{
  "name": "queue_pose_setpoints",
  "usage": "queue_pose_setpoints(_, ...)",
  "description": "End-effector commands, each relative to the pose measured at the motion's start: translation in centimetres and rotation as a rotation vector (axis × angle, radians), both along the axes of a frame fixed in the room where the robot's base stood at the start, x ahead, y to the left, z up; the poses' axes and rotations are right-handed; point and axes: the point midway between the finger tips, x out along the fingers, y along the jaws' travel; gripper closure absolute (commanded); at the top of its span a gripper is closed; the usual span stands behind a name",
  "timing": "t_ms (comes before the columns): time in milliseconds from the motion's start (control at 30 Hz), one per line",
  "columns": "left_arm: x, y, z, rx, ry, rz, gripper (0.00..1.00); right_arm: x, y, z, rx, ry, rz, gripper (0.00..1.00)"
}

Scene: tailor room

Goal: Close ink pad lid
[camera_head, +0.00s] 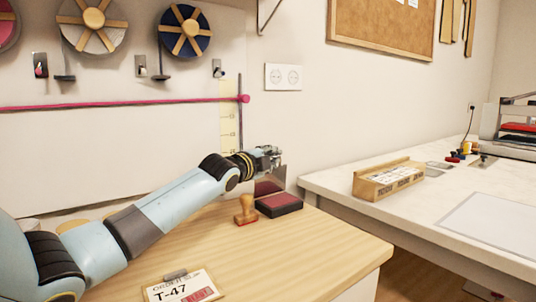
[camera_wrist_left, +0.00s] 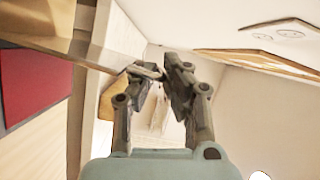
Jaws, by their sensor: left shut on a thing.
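The ink pad (camera_head: 279,205) is a dark case with a red pad, on the wooden table near its far right corner. Its lid (camera_head: 280,175) stands raised at the back of the case, so the pad is open. My left gripper (camera_head: 271,154) is above the case at the lid's upper edge, shut on it. In the left wrist view the fingers (camera_wrist_left: 160,74) meet at the end of the lid's thin edge (camera_wrist_left: 85,62), and the red pad (camera_wrist_left: 32,85) shows at the left. The fingertips are small and partly hidden in the head view. My right gripper is out of view.
A wooden-handled stamp (camera_head: 246,211) stands just left of the ink pad. A T-47 card (camera_head: 182,288) lies at the table's front. A white counter (camera_head: 440,215) with a wooden box (camera_head: 388,180) is to the right, across a gap. The wall is close behind.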

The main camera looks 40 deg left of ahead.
Motion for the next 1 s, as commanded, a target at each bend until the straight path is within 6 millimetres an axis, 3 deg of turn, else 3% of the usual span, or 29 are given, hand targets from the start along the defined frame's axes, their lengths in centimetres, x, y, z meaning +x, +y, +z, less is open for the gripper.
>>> queue_pose_setpoints(600, -0.17, -0.49, -0.31, -0.003, 0.004, 0.001, 1.00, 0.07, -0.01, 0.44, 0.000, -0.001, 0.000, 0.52)
queue_pose_setpoints(633, -0.17, -0.48, -0.31, -0.003, 0.004, 0.001, 0.89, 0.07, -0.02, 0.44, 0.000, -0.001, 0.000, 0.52)
queue_pose_setpoints(700, -0.17, -0.48, -0.30, -0.003, 0.004, 0.001, 0.83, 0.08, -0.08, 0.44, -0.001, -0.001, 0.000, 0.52)
queue_pose_setpoints(1000, -0.47, -0.49, -0.24, -0.002, 0.003, 0.000, 0.83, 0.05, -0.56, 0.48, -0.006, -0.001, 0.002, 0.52)
